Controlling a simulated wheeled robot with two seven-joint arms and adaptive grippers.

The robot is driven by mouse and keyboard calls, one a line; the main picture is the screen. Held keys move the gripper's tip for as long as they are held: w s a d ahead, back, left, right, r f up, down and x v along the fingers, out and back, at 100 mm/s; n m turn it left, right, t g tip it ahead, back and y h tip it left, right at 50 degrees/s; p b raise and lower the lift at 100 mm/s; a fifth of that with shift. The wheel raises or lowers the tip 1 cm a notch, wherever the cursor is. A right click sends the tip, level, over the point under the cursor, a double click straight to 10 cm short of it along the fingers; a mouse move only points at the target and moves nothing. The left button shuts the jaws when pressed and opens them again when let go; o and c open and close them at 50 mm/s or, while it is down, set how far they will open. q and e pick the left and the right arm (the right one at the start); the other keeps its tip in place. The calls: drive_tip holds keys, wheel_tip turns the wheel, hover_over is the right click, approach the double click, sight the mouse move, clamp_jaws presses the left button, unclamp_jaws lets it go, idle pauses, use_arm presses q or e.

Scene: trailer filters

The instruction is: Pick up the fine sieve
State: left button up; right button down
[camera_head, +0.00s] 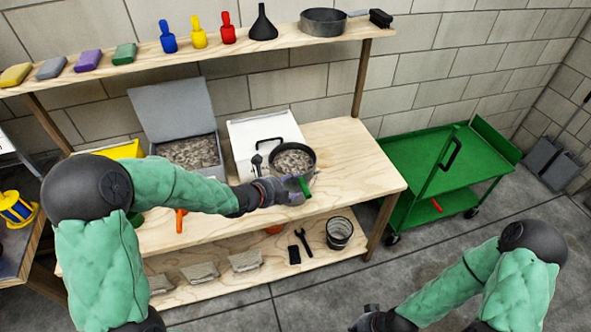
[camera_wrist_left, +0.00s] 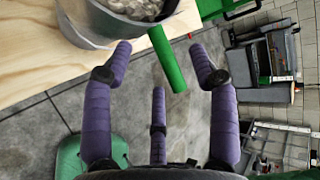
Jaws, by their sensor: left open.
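The round dark sieve (camera_head: 312,172) with a green handle (camera_head: 304,187) sits at the front edge of the wooden bench, holding grey stones. I take it as the fine sieve; its mesh is hidden. In the left wrist view its grey rim (camera_wrist_left: 80,30) is at the top left and the green handle (camera_wrist_left: 167,60) reaches down between my fingers. My left gripper (camera_head: 290,188) is open, its fingers spread on either side of the handle and apart from it. My right gripper (camera_head: 372,320) is low at the bottom edge, partly cut off.
A grey box of stones (camera_head: 190,152) and a white box (camera_head: 262,135) stand behind on the bench. Another round pan (camera_head: 323,22) sits on the upper shelf. A green cart (camera_head: 425,165) stands to the right. A metal bucket (camera_head: 339,233) is on the lower shelf.

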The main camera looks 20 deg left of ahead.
sight(301, 184)
use_arm(q)
drive_tip(key=shift+x, duration=0.8)
drive_tip(key=w+d+f, duration=0.1)
drive_tip(key=w+d+f+b, duration=0.1)
drive_tip(key=f, duration=0.1)
drive_tip(key=shift+w+f+b, duration=0.1)
drive_tip(key=shift+w+b, duration=0.2)
drive_tip(key=shift+w, duration=0.1)
drive_tip(key=shift+w+d+f, duration=0.1)
drive_tip(key=shift+w, duration=0.2)
clamp_jaws()
